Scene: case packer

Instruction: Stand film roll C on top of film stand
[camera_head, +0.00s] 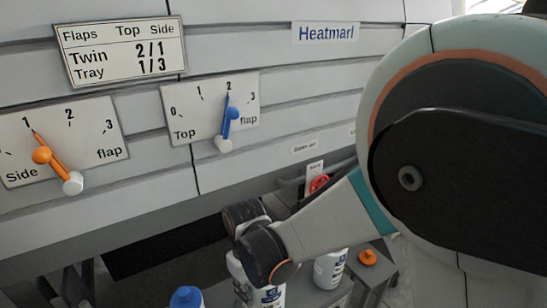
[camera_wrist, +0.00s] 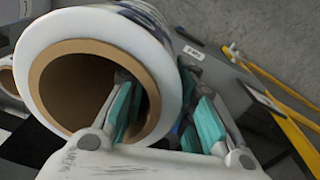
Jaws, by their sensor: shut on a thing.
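A large film roll (camera_wrist: 38,48), white with a brown cardboard core, fills the left of the wrist view with its open end facing the camera. My gripper (camera_wrist: 158,88) is shut on its wall, with one teal-padded finger inside the core and the other outside. No letter shows on the roll, so I cannot tell whether it is roll C. I cannot make out the film stand in either view.
Another brown-cored roll (camera_wrist: 6,82) shows at the wrist view's left edge. Yellow rails (camera_wrist: 283,88) run at right. In the head view, a blue-capped bottle (camera_head: 187,298), a white container (camera_head: 329,270) and an orange knob (camera_head: 368,257) sit below the panel with two dial levers.

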